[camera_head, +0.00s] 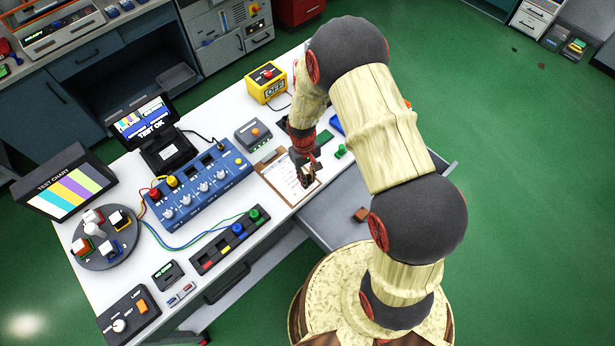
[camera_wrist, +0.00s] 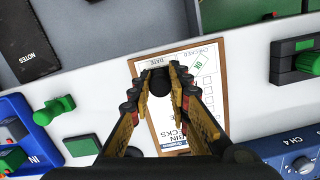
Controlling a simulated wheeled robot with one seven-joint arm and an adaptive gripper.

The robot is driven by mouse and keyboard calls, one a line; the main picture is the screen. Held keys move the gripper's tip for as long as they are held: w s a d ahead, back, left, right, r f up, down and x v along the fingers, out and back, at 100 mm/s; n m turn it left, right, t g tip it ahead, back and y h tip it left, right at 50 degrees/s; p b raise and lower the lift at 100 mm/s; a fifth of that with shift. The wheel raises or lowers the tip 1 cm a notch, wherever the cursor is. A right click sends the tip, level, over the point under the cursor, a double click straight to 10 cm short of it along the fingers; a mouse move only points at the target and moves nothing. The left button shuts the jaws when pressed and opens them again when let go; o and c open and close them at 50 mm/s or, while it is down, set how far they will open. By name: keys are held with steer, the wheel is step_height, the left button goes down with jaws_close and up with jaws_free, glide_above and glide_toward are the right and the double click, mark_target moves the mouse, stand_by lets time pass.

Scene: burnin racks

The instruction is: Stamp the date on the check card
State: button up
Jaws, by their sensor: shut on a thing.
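The check card (camera_head: 275,178) is a white sheet on a brown clipboard on the white bench. In the wrist view the sheet (camera_wrist: 205,58) shows "CHECKED" and "DATE" lettering, a row of boxes and a green mark in one box. My gripper (camera_head: 307,177) is over the card, pointing down. In the wrist view my gripper (camera_wrist: 158,74) is shut on a dark, round-topped piece (camera_wrist: 158,84), which looks like a stamp handle. Its lower end is hidden, so I cannot tell whether it touches the paper.
An open drawer (camera_head: 345,208) juts out at the bench front, with a brown block (camera_head: 361,214) inside. A black notebook (camera_wrist: 36,45) shows in the wrist view. A blue control box (camera_head: 200,190) is left of the card; a small grey box (camera_head: 253,134) stands behind it.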

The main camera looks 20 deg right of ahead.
steer(key=shift+r+p, duration=1.75)
steer(key=shift+r, duration=1.45)
steer(key=shift+f, duration=0.1)
